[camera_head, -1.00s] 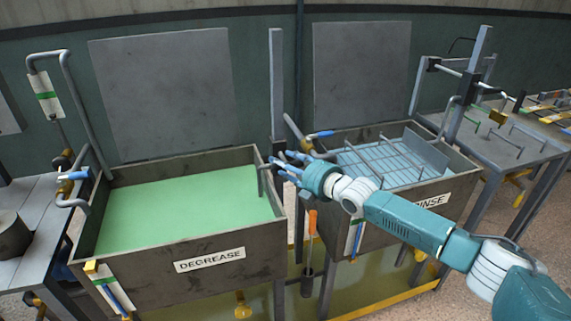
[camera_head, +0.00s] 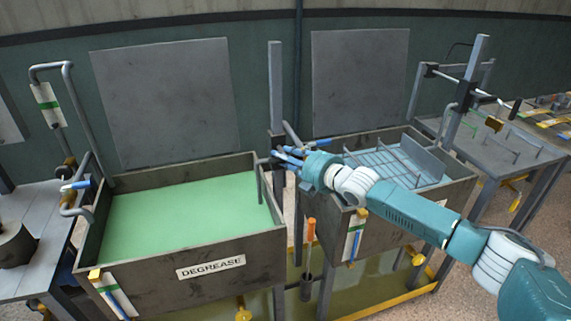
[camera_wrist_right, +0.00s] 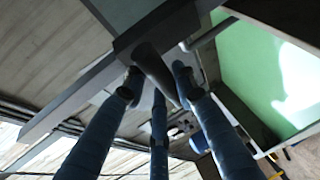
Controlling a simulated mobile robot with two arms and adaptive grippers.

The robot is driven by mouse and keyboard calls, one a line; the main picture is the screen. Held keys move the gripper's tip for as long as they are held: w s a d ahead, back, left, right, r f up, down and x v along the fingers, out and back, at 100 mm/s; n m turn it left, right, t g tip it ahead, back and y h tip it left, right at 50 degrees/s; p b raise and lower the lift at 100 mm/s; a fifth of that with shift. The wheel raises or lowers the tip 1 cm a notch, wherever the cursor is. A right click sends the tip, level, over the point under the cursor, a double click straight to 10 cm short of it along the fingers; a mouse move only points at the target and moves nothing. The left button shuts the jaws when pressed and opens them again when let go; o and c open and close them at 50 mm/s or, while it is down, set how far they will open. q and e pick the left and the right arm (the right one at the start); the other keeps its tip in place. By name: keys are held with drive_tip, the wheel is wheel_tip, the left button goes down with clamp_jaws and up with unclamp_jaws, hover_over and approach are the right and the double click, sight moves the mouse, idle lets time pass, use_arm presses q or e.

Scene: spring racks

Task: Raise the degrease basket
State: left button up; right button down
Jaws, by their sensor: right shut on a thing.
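The degrease tank (camera_head: 150,282) is labelled DEGREASE and holds green liquid (camera_head: 180,212). The basket itself is not visible, and the liquid hides what lies below its surface. A thin grey rod (camera_head: 260,184) rises from the liquid at the tank's right end, towards a dark carriage on the upright post (camera_head: 275,90). My right gripper (camera_head: 280,158) is at this carriage, above the tank's right edge. In the right wrist view its blue fingers close around a grey handle (camera_wrist_right: 155,70). My left gripper is out of view.
The rinse tank (camera_head: 345,225), with a wire basket (camera_head: 395,162) in it, stands to the right, partly behind my right arm. An orange-handled tool (camera_head: 310,240) stands between the tanks. Grey tables stand at left (camera_head: 35,215) and right (camera_head: 510,155).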

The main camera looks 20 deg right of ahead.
wheel_tip(320, 180, up, 10)
drive_tip(key=p, duration=0.6)
drive_tip(key=shift+a+r, duration=0.25)
drive_tip(key=c, duration=1.5)
unclamp_jaws()
drive_tip(key=shift+o, duration=0.5)
drive_tip(key=shift+a+r, duration=0.1)
drive_tip(key=shift+a, duration=0.05)
drive_tip(key=v, duration=1.2)
